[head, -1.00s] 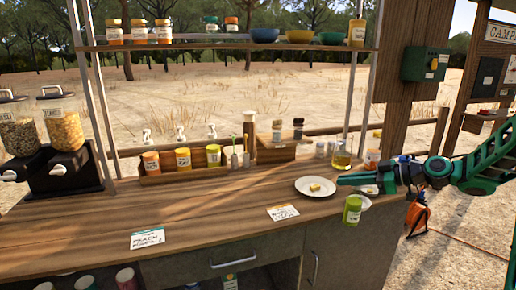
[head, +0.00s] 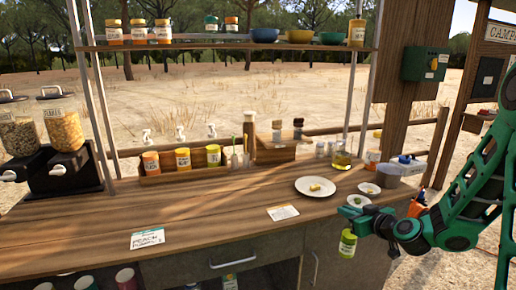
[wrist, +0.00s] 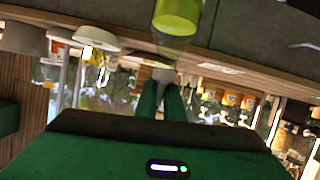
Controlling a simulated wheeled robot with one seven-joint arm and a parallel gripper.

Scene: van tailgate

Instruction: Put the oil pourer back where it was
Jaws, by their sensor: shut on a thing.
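The pourer hangs upright below the fingers, in front of the counter's front edge and off the surface. In the wrist view the shut fingers (wrist: 165,98) meet its pale grey top, and its see-through yellow-green body (wrist: 178,18) shows beyond. The gripped part is mostly hidden by the fingers. The wooden counter (head: 225,205) lies behind it.
A white plate with a yellow piece (head: 316,187) and two small dishes (head: 369,188) (head: 358,201) stand near the gripper. A glass vessel of amber liquid (head: 341,160) stands behind. Cards (head: 283,212) lie on the counter; its middle left is clear.

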